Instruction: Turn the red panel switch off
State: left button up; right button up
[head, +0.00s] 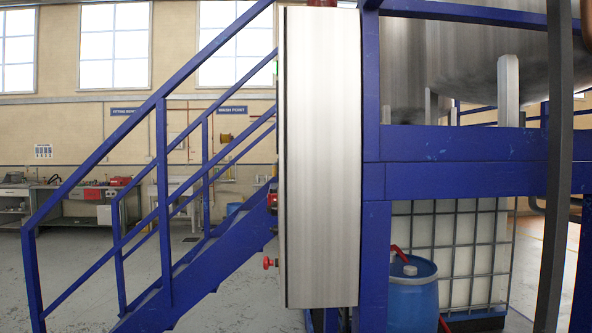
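A tall steel cabinet (322,160) stands in the middle of the head view, with its broad plain side towards me. Its front face is on the left and is seen almost edge-on. A red knob on a short stem (269,263) sticks out left from the lower front. A dark and red fitting (272,197) sticks out higher up. I cannot tell which of these is the red panel switch, or its setting. Neither of my grippers is in view.
A blue stair with railings (163,200) rises just left of the cabinet. A blue steel frame (450,180) stands to its right, with a blue drum (412,300) and a caged white tank (460,250) below. Grey floor (70,275) lies open at far left.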

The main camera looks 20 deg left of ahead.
aim_at(271, 198)
jog(key=i+j, duration=0.1)
jog(key=j, duration=0.5)
jog(key=i+j+u, duration=0.15)
jog(key=j, duration=0.5)
jog(key=k, duration=0.05)
